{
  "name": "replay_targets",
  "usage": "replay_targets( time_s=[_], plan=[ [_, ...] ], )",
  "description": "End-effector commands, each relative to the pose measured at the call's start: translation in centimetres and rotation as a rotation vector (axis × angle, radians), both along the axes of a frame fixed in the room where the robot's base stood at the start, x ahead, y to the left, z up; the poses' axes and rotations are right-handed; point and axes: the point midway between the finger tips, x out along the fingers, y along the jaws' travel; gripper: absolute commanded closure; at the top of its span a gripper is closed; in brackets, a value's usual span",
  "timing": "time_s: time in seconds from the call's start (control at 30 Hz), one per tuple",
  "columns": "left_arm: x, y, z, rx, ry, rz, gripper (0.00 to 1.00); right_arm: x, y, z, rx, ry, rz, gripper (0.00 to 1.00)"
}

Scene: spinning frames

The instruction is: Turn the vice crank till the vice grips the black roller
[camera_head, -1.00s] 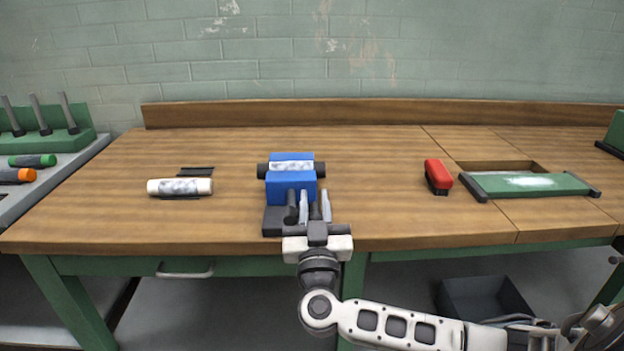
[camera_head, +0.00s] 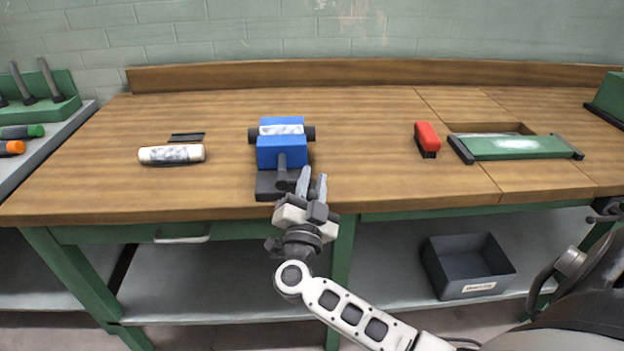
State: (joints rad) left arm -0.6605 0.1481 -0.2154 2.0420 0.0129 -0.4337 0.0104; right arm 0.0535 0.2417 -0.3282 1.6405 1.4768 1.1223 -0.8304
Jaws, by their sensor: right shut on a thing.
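The blue vice (camera_head: 282,153) stands on its dark base at the front middle of the wooden bench (camera_head: 370,150). The black roller (camera_head: 310,133) lies crosswise between its two blue jaws. Its dark ends stick out on both sides and a pale patch shows in the middle. The grey vice crank (camera_head: 282,172) is on the front face of the vice, partly hidden at its lower end by my gripper. My right gripper (camera_head: 312,184) is at the crank's lower right, tilted, and shut on the crank handle. Contact at the fingers is hard to make out. My left gripper is out of view.
A white cylinder (camera_head: 172,154) lies left of the vice, beside a thin dark piece (camera_head: 187,137). A red-topped brush (camera_head: 427,138) and a green board (camera_head: 518,147) over a bench recess are at right. A grey bin (camera_head: 468,266) sits on the lower shelf.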

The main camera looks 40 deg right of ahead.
Motion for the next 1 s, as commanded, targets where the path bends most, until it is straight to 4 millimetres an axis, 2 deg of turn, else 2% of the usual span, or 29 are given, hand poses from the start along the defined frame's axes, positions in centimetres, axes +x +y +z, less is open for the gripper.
replay_targets(
  time_s=[0.47, 0.5, 0.57, 0.87, 1.0],
  plan=[
    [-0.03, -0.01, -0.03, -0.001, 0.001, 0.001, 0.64, -0.18, 0.19, -0.39, 0.017, -0.004, 0.0, 1.0],
    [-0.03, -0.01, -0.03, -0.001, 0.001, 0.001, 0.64, -0.17, 0.2, -0.38, 0.016, -0.004, 0.001, 0.74],
    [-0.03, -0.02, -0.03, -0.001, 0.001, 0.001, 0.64, -0.16, 0.19, -0.37, 0.016, -0.004, 0.001, 0.58],
    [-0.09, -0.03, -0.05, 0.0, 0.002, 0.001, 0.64, -0.09, 0.12, -0.25, 0.015, -0.006, -0.001, 0.58],
    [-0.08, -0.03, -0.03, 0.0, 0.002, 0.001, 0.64, -0.37, 0.96, -0.66, 0.017, -0.005, 0.001, 0.58]
  ],
)
